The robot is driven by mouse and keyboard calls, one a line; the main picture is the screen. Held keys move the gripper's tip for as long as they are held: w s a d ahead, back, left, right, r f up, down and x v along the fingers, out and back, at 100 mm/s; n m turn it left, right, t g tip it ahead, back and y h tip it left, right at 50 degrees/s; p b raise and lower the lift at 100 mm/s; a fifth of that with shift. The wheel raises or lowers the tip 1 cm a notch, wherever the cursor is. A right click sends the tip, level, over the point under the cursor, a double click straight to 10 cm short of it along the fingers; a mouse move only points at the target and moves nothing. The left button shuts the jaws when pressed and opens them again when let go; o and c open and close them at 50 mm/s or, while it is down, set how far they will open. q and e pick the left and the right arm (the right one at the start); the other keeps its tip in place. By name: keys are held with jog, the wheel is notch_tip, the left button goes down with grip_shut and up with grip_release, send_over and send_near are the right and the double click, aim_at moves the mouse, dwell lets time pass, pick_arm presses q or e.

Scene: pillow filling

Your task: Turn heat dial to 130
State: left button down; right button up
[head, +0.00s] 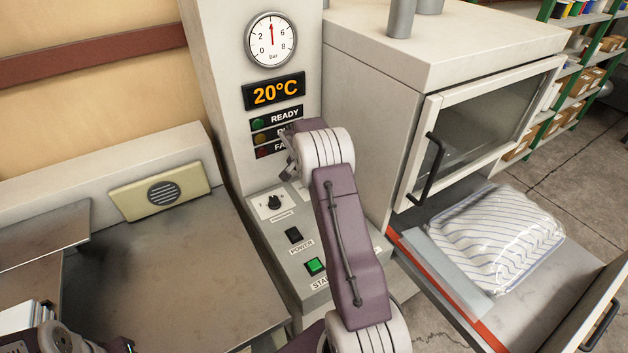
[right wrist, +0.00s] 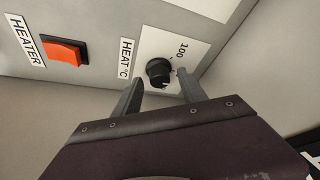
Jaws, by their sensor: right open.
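The heat dial (right wrist: 158,72) is a black round knob on a white plate, beside a "HEAT °C" label and a printed 100, in the right wrist view. My right gripper (right wrist: 159,77) is open, with one finger on each side of the dial; I cannot tell whether either touches it. In the head view my right arm reaches up to the control column, and its gripper (head: 288,158) is mostly hidden behind the wrist. The heat dial is hidden there too. The temperature display (head: 275,92) reads 20°C. Only part of my left arm shows at the bottom left, without its fingers.
An orange heater switch (right wrist: 64,53) is left of the dial. Another knob (head: 274,202), a power switch (head: 294,235) and a green button (head: 315,266) are on the panel. A pressure gauge (head: 270,39) is above. A striped pillow in clear plastic (head: 500,235) lies at right.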

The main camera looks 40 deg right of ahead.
jog(key=v, duration=0.9)
